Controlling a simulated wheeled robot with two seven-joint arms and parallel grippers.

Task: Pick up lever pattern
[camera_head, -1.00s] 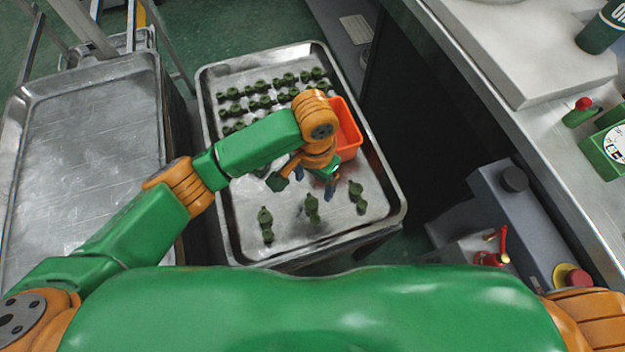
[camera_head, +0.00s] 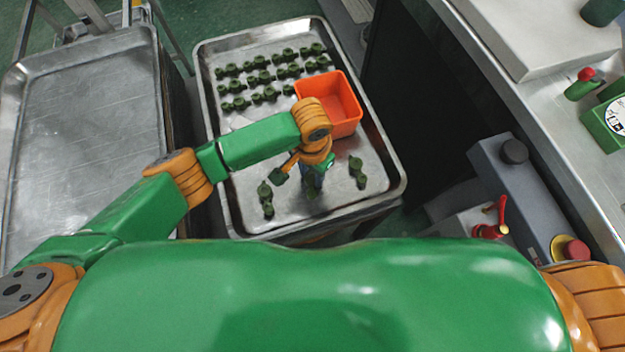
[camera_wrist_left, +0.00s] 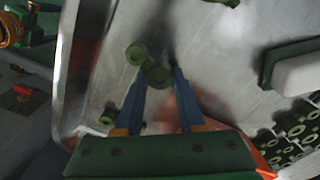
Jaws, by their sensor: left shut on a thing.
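My left gripper (camera_head: 312,178) is over the front part of the metal tray (camera_head: 235,212), shut on a dark green lever pattern (camera_head: 310,191). The arm partly covers this pattern in the head view. In the left wrist view, the blue fingers of my left gripper (camera_wrist_left: 160,78) stand on either side of the green pattern (camera_wrist_left: 137,55), whose round ends show at the tips. I cannot tell whether it touches the tray. One lever pattern (camera_head: 266,198) lies to the left and another (camera_head: 358,172) to the right. My right gripper is not in view.
An orange bin (camera_head: 345,122) stands in the tray behind my gripper. Several more green patterns (camera_head: 262,77) lie in rows at the back. An empty tray (camera_head: 85,110) is on the left. A grey machine with a red lever (camera_head: 500,214) and a metal bench (camera_head: 540,125) are on the right.

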